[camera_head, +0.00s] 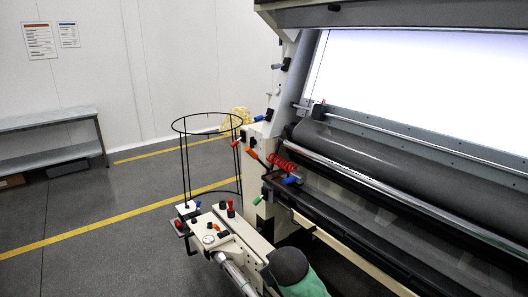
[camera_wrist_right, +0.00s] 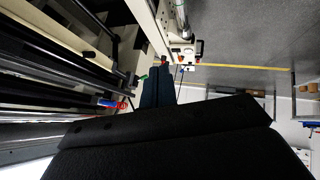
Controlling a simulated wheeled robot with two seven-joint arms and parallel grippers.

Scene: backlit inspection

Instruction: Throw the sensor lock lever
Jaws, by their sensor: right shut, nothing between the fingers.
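Several small coloured handles sit on the left end of the inspection machine (camera_head: 265,135): an orange-tipped lever (camera_head: 251,154), a red handle (camera_head: 235,143) and a blue handle (camera_head: 290,181) by a red coil (camera_head: 283,162). I cannot tell which is the sensor lock lever. My right gripper (camera_wrist_right: 157,75) shows in the right wrist view, its dark fingers shut and empty, pointing toward the machine's end. A blue-and-red handle (camera_wrist_right: 110,103) is to the left of the fingers, apart from them. My left gripper is not in view.
A control panel (camera_head: 210,230) with knobs and a gauge juts out at the front. A black wire hoop stand (camera_head: 182,160) is behind it. The bright screen (camera_head: 430,75) and dark roller (camera_head: 390,160) fill the right. Floor at left is open; a grey bench (camera_head: 50,122) is by the wall.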

